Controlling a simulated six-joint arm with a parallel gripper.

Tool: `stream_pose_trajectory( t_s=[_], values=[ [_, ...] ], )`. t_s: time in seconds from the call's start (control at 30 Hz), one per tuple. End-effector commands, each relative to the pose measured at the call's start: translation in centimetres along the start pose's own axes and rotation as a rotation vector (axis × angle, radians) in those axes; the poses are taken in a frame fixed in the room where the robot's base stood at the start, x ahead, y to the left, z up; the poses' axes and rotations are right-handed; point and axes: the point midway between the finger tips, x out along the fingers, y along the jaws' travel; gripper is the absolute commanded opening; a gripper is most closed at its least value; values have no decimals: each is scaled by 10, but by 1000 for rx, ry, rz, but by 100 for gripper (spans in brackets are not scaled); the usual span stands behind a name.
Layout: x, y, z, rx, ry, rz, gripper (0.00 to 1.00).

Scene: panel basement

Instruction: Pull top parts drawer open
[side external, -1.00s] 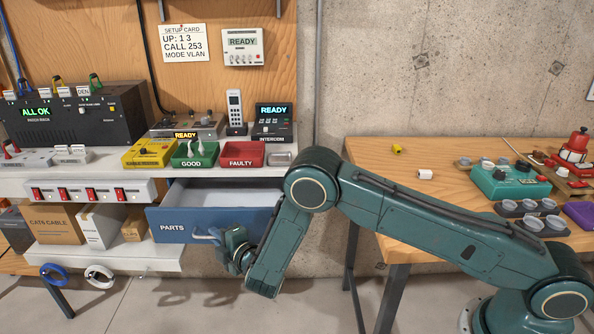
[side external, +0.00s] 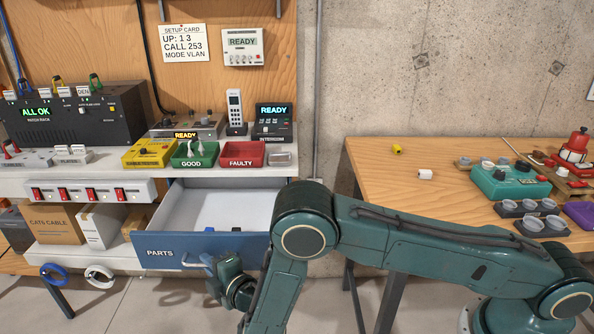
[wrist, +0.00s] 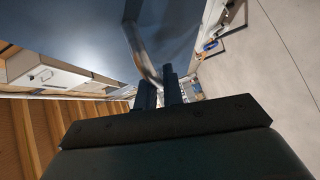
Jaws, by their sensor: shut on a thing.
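The blue parts drawer (side external: 160,252), labelled PARTS, stands pulled well out below the white bench. Its pale inside shows, with small dark and blue items near its front wall. My gripper (side external: 216,270) is at the drawer's front and is shut on its light bar handle (side external: 194,264). In the wrist view the two dark fingers of my gripper (wrist: 159,90) close around the handle (wrist: 146,62), beside the blue drawer front (wrist: 75,40). My forearm hides the drawer's right end in the side view.
Above the drawer, a green GOOD bin (side external: 195,154) and a red FAULTY bin (side external: 243,154) stand on the bench. Boxes (side external: 55,224) fill the shelf at left. A wooden table (side external: 385,195) stands at right. Floor is clear in front of the drawer.

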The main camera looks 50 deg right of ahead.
Motion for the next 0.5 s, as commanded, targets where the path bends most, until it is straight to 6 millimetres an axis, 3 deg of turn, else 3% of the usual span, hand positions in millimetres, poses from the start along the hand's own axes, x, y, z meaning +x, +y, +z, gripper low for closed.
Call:
stream_pose_trajectory(
  t_s=[0.1, 0.5],
  values=[
    [0, 0, 1, -1, -2, 0, 18],
    [-3, 0, 0, -2, -1, -1, 18]
  ],
)
